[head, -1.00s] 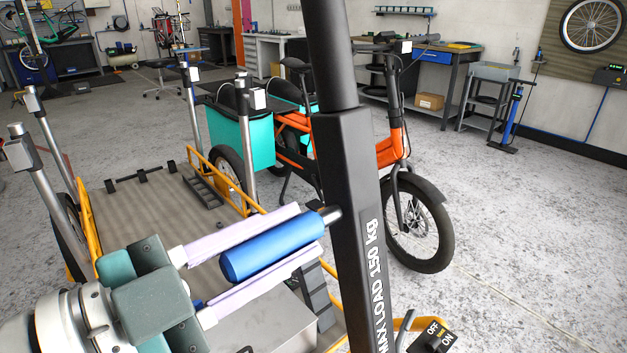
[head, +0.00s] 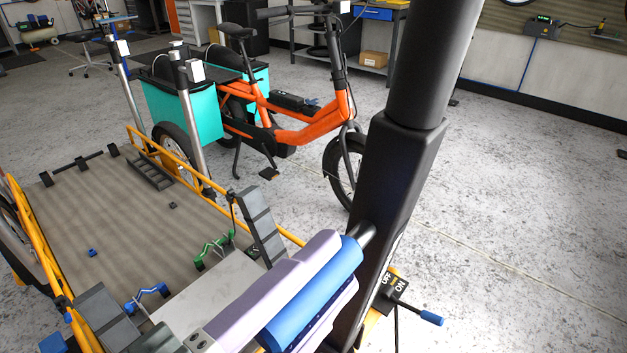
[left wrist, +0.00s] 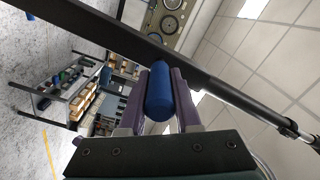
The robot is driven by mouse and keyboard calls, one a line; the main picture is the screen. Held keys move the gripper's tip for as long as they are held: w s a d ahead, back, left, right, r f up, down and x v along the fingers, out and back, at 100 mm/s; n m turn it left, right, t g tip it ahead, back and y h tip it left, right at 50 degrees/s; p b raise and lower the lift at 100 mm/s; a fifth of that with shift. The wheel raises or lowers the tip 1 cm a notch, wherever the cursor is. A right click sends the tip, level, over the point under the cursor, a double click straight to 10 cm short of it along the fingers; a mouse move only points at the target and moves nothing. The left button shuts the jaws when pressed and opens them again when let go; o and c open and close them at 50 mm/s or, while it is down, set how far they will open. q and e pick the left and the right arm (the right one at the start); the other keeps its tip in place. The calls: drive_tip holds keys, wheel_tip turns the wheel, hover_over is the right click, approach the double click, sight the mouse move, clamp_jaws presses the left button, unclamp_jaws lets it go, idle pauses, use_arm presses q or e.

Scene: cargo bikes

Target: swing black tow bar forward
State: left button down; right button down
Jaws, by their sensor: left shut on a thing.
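The black tow bar (head: 398,165) rises large in the head view, its top leaning right. A blue grip (head: 318,290) juts from its side on a short metal pin. My left gripper (head: 325,275) has its pale lilac fingers closed around this blue grip, close to the bar. In the left wrist view the blue grip (left wrist: 159,92) sits between the two fingers, and the tow bar (left wrist: 130,38) crosses diagonally behind it. The bar's lower end is partly hidden by the gripper and the frame edge. My right gripper is not in view.
A yellow-framed cargo trailer deck (head: 120,215) lies at the left below my arm, with green and blue clamps. An orange cargo bike (head: 300,130) stands behind it. An OFF/ON switch box (head: 393,285) and a blue-tipped lever (head: 430,318) sit near the bar's foot. Floor at right is clear.

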sight(265, 346)
use_arm(q)
drive_tip(key=c, duration=0.6)
unclamp_jaws()
drive_tip(key=b+v, duration=0.1)
drive_tip(key=v, duration=0.7)
drive_tip(key=shift+s+a+f, duration=0.1)
drive_tip(key=shift+s, duration=0.15)
drive_tip(key=shift+s+a, duration=0.45)
drive_tip(key=shift+s, duration=0.1)
